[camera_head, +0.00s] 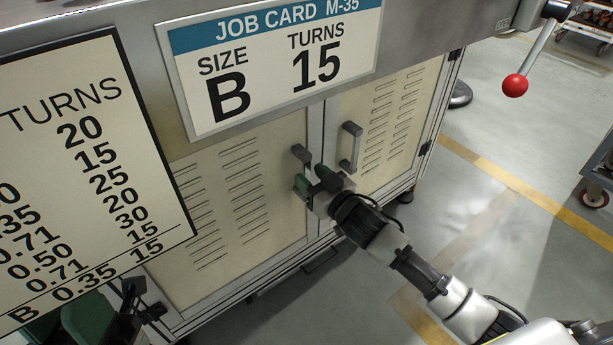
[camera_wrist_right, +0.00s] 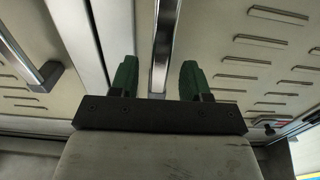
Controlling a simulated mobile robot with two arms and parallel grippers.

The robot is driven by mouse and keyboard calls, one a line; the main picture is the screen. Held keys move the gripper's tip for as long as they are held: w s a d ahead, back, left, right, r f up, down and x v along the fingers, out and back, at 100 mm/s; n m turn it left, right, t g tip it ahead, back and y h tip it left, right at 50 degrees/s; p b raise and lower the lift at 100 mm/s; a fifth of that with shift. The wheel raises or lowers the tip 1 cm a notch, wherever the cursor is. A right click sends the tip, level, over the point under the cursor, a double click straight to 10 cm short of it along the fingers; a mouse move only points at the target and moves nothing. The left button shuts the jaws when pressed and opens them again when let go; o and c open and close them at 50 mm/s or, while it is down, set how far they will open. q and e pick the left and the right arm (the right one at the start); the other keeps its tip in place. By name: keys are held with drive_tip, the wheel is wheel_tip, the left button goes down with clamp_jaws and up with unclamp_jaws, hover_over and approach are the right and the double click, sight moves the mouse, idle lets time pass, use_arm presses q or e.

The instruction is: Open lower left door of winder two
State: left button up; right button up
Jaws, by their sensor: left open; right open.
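The lower left door (camera_head: 235,205) of the machine is a cream louvred panel and looks shut. Its upright bar handle (camera_head: 301,154) is near its right edge. My right gripper (camera_head: 313,180) is open at this handle, its green fingers near the handle's lower end. In the right wrist view, the bar handle (camera_wrist_right: 164,45) stands between the spread fingers of the right gripper (camera_wrist_right: 158,80), with gaps on both sides. Green and dark parts at the lower left edge seem to be my left gripper (camera_head: 98,312), partly cut off, away from the door handle.
The lower right door (camera_head: 395,115) is also shut, with its own handle (camera_head: 351,147). A job card (camera_head: 275,65) and a turns chart (camera_head: 85,165) cover part of the machine front. A red-knobbed lever (camera_head: 515,85) sticks out at the upper right. The floor to the right is mostly free.

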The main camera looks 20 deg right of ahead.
drive_tip(key=shift+x, duration=1.1)
clamp_jaws()
